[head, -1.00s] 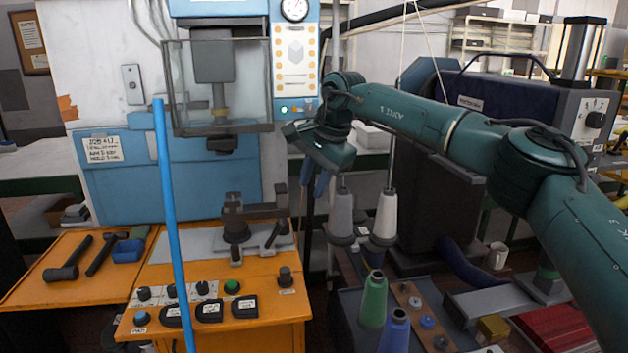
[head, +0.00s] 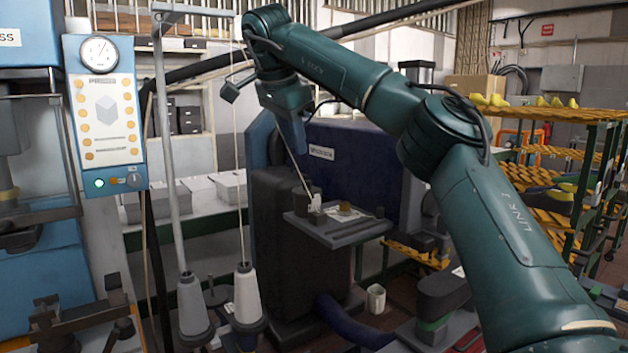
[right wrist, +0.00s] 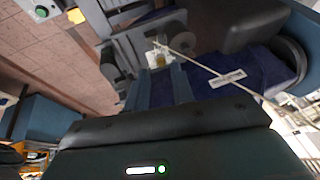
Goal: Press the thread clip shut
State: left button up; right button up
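My right gripper (head: 297,148) hangs above a small grey shelf (head: 338,232) on the dark machine, fingers pointing down. In the right wrist view its two blue fingers (right wrist: 160,72) stand apart with a gap between them. A pale thread (head: 298,170) slants from near the fingertips to a small whitish piece (head: 315,203) on the shelf. The thread also crosses the right wrist view (right wrist: 215,72). My left gripper is out of view.
Two grey thread cones (head: 247,295) stand at the lower left beside a metal pole (head: 168,150). A blue press with a control panel (head: 105,110) is at the far left. A white mug (head: 376,299) stands below the shelf. Racks with yellow shelves (head: 565,155) are at the right.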

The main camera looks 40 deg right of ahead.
jog(key=d, duration=0.1)
send_near(316, 203)
jog(key=shift+m, duration=0.3)
jog(key=x, duration=0.5)
jog(key=shift+d+f, duration=0.1)
jog(key=shift+d, duration=0.4)
jog(key=shift+w, duration=0.1)
jog(key=shift+c, duration=0.4)
grip_shut()
